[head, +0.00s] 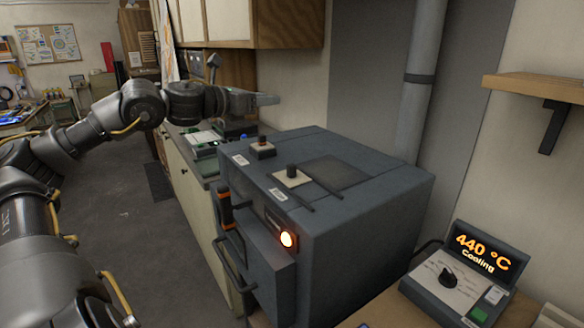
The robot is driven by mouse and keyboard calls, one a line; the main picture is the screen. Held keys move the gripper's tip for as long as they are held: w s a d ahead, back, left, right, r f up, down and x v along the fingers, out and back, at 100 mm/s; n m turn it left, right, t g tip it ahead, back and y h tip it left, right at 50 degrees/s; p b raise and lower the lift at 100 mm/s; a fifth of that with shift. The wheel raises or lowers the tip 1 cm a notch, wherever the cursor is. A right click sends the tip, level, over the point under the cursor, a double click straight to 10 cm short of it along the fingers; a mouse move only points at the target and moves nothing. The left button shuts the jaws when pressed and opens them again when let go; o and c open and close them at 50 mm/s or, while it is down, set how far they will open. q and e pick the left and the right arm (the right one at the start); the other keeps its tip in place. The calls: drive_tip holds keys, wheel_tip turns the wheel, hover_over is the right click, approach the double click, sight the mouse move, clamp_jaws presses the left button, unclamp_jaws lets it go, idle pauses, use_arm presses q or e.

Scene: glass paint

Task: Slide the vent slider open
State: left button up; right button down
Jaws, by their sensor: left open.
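The grey kiln (370,215) stands in the middle of the head view. On its top, a black knob stands on a cream plate (291,178) beside a dark rail; this looks like the vent slider. A darker square panel (337,172) lies to its right. My left gripper (268,99) reaches in from the left and is open and empty. It appears above and beyond the kiln's back left corner, apart from the slider. Its fingers are seen nearly edge-on. My right gripper is out of view.
A second small block with a dark knob (263,147) sits near the kiln's back left. A controller (462,280) reads 440 °C, Cooling. A wall cabinet (285,22) and shelf (540,88) overhang.

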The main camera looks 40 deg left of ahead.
use_arm(q)
drive_tip(key=s+a+r+b, duration=0.1)
drive_tip(key=s+b, duration=0.8)
drive_tip(key=s, duration=0.1)
drive_tip(key=shift+s+a, duration=0.35)
drive_tip(key=shift+a, duration=0.05)
drive_tip(key=shift+w+d, duration=0.1)
idle(0.4)
